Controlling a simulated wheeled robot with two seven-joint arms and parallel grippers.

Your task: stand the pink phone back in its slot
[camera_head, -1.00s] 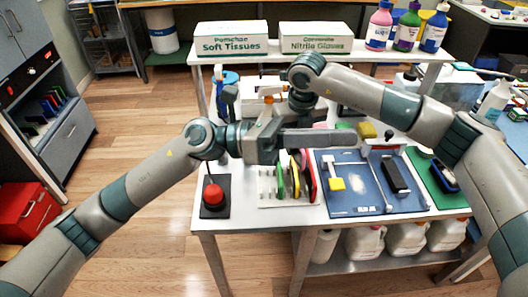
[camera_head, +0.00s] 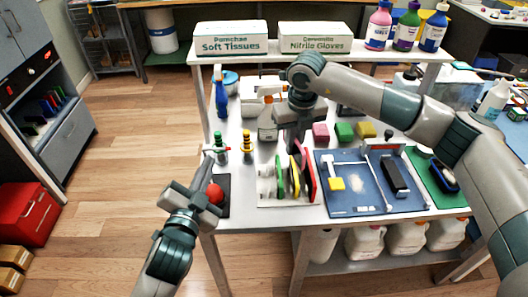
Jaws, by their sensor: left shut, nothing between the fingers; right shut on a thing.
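The phone rack (camera_head: 265,192) is a pale slotted holder near the front of the white table. A green phone (camera_head: 280,178), a yellow phone (camera_head: 295,178) and a pink-red phone (camera_head: 310,178) stand in or just over it, side by side. My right gripper (camera_head: 297,146) points down over the rack and is shut on the pink phone's upper part, as far as I can tell. The phone leans slightly, and its lower end is hard to see among the others. My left gripper (camera_head: 212,158) is shut and empty, left of the rack, above the red button's base.
A red button (camera_head: 215,193) on a black base (camera_head: 222,207) is left of the rack. A blue mat (camera_head: 345,200) with a fixture lies to the right. Pink, green and yellow blocks (camera_head: 344,132) and spray bottles (camera_head: 267,122) stand behind.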

